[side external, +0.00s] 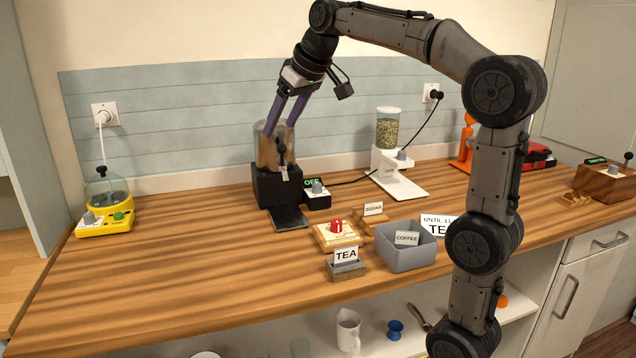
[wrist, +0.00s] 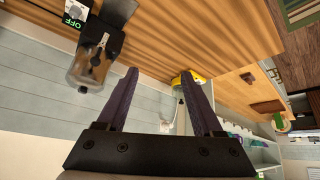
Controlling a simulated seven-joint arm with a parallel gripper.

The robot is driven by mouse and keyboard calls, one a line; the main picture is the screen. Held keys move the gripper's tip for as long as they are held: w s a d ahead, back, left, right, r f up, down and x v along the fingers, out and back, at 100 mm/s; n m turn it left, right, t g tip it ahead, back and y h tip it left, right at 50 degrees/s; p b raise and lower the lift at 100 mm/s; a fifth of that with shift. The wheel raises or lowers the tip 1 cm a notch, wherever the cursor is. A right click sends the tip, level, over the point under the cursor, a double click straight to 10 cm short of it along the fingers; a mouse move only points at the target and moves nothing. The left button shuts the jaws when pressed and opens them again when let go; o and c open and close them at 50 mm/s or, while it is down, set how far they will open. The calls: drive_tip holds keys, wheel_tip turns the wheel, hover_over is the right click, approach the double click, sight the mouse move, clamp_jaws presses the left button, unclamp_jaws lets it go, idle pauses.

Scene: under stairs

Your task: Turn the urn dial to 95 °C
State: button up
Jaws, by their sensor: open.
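The urn (side external: 276,184) stands on the counter against the tiled wall, with a brownish see-through tank on a black base. Its control box sits at its right foot, with a display (side external: 311,182) reading OFF in green and a pale grey dial (side external: 317,188). My gripper (side external: 282,125) is open and empty, its purple fingers pointing down near the top of the tank in the side view. In the wrist view the urn (wrist: 88,66) and OFF display (wrist: 72,22) lie left of my open fingers (wrist: 158,74), apart from them. The dial's setting is too small to read.
A yellow appliance (side external: 104,216) stands at the left. A white dispenser (side external: 389,160) stands right of the urn, with a black cord crossing nearby. A red-buttoned wooden box (side external: 338,235), TEA holder (side external: 346,268) and grey bin (side external: 408,255) stand in front. The left-middle counter is clear.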

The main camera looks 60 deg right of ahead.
drive_tip(key=w+d+f+m, duration=0.15)
drive_tip(key=w+d, duration=0.25)
drive_tip(key=d, duration=0.4)
drive_tip(key=m+g, duration=0.3)
hover_over(317, 184)
drive_tip(key=s+a, duration=0.3)
drive_tip(key=s, duration=0.2)
wheel_tip(317, 184, down, 14)
drive_tip(key=r, duration=0.1)
drive_tip(key=shift+h, duration=0.3)
drive_tip(key=x, duration=1.4)
drive_tip(key=shift+w+d, duration=0.1)
drive_tip(key=shift+w, duration=0.2)
clamp_jaws()
